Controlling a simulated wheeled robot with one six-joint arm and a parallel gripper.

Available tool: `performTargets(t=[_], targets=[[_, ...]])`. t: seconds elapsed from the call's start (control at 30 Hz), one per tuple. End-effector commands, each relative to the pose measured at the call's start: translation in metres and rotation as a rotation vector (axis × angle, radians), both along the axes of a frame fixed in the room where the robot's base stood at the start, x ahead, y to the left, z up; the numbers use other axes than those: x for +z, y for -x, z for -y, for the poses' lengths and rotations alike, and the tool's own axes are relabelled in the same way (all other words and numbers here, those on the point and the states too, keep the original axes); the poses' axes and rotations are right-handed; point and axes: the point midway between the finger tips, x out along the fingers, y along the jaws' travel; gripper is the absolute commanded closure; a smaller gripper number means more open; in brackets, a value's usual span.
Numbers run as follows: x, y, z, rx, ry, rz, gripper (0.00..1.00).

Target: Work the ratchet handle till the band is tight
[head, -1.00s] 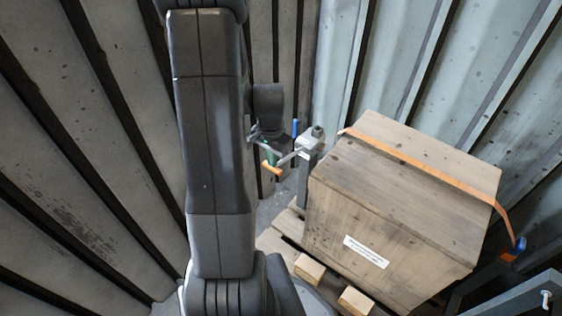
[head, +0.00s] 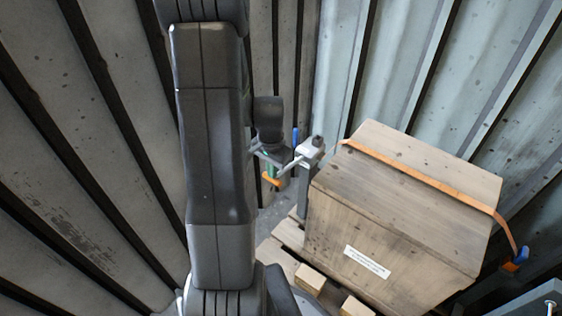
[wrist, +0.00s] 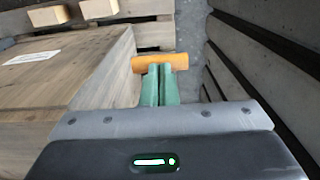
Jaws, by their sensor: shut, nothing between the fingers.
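The wooden crate (head: 400,200) carries an orange band (head: 425,174) across its top. A grey ratchet (head: 310,151) stands by the crate's left rear corner, with a lever reaching left to an orange handle grip (head: 272,181). My gripper (head: 270,171) is at that grip, left of the ratchet. In the wrist view my gripper's green fingers (wrist: 160,72) are together and empty. The orange handle grip (wrist: 160,62) lies crosswise right at their tips, apparently touching, but not between them. The ratchet body is not visible in the wrist view.
Corrugated walls (head: 410,75) close in behind and at the left. The crate stands on a pallet (head: 288,240) close to the right of my gripper. A blue and orange fitting (head: 517,260) hangs at the band's right end.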

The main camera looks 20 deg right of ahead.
Motion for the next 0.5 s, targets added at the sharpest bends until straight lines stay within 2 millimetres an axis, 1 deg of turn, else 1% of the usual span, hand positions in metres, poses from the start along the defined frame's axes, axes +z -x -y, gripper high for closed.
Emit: performTargets(t=[0.03,0.13,0.43,0.5], targets=[[0.017,0.0,0.0,0.0,0.0,0.001,1.0],[0.029,0.0,0.0,0.0,0.0,0.0,1.0],[0.026,0.0,0.0,0.0,0.0,0.0,1.0],[0.023,0.0,0.0,0.0,-0.001,-0.001,1.0]])
